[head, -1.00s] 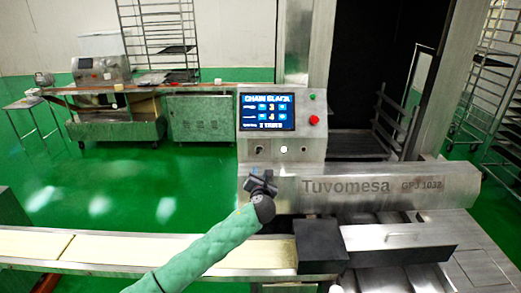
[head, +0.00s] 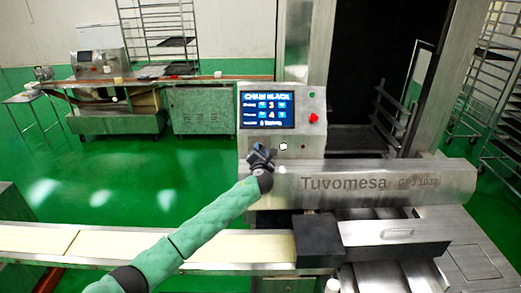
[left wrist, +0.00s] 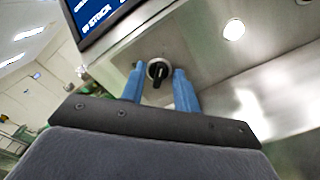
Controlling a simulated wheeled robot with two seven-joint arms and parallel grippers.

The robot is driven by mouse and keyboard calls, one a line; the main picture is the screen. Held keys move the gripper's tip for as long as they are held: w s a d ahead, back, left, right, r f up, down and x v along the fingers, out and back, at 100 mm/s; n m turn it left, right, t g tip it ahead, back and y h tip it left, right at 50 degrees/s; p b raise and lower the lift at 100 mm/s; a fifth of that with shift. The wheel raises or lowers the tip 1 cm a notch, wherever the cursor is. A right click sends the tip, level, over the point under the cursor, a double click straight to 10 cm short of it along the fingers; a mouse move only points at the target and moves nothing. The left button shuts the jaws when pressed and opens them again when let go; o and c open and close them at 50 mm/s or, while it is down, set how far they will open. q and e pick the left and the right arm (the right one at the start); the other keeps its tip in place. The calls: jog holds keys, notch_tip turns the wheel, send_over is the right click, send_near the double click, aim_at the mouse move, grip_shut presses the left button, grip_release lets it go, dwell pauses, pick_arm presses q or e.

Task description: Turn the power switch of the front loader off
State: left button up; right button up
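The front loader is the steel machine (head: 340,185) marked Tuvomesa, with a lit screen on its sloped panel. Its power switch, a black rotary knob on a pale round base (left wrist: 158,72), shows in the left wrist view; its grip bar points mostly up and down in that picture, slightly tilted. My left gripper (head: 262,155) is at the panel below the screen and hides the knob in the head view. In the left wrist view its blue fingers (left wrist: 158,68) are open, one on each side of the knob, with gaps visible. My right gripper is not in view.
The screen (head: 267,110) sits just above my left gripper. A white round button (head: 283,147) and a red button (head: 313,118) are to its right. A conveyor (head: 120,244) runs below my left arm. Green floor is open behind the conveyor.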

pick_arm(q)
grip_shut()
